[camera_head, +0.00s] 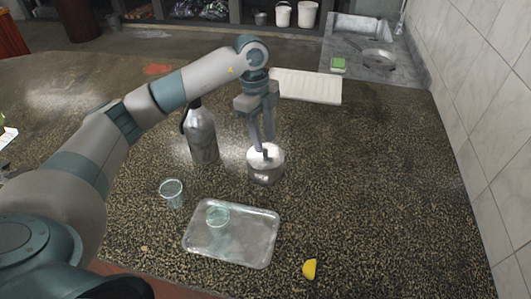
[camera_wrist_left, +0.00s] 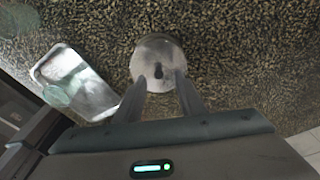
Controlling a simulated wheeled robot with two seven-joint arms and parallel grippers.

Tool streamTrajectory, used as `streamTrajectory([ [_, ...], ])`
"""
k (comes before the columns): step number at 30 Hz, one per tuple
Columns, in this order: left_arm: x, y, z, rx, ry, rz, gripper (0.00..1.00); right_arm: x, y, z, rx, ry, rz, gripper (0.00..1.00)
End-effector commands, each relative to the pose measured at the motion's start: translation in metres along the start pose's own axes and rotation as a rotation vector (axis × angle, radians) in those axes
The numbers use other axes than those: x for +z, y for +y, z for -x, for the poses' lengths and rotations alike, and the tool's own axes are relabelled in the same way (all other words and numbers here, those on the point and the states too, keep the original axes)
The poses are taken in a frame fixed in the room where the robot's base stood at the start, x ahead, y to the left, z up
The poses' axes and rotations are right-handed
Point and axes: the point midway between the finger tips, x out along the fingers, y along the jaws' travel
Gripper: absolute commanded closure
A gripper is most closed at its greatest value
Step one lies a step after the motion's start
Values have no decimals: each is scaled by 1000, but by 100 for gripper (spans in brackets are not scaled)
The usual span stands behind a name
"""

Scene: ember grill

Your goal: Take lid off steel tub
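The steel tub (camera_head: 266,172) stands upright on the speckled counter with its round lid (camera_head: 272,156) on top. The lid has a dark knob (camera_wrist_left: 158,71) at its middle, seen in the left wrist view. My left gripper (camera_head: 263,146) points down over the lid, and its fingers reach close to the knob. In the left wrist view the two fingers (camera_wrist_left: 160,85) are apart, one on each side, with a gap between them and the knob. I cannot tell whether the tips touch the lid. My right gripper is in neither view.
A metal bottle (camera_head: 202,136) stands left of the tub. A metal tray (camera_head: 243,250) holding a clear cup (camera_head: 217,217) lies in front, another clear cup (camera_head: 172,193) beside it. A yellow wedge (camera_head: 310,268) lies nearby. A white ribbed board (camera_head: 308,86) lies behind. The counter's right side is clear.

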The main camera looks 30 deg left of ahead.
Motion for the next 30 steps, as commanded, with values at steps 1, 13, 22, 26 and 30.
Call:
streamTrajectory([
  [1, 0, 3, -2, 3, 1, 0, 64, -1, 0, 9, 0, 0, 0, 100],
  [13, 0, 2, -31, -1, 1, 1, 64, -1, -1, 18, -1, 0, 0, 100],
  [22, 0, 2, -30, -1, 1, 1, 64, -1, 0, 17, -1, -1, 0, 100],
  [26, 0, 2, -30, -1, 0, 1, 83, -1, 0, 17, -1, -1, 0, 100],
  [30, 0, 2, -30, -1, 0, 1, 100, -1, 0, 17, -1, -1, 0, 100],
])
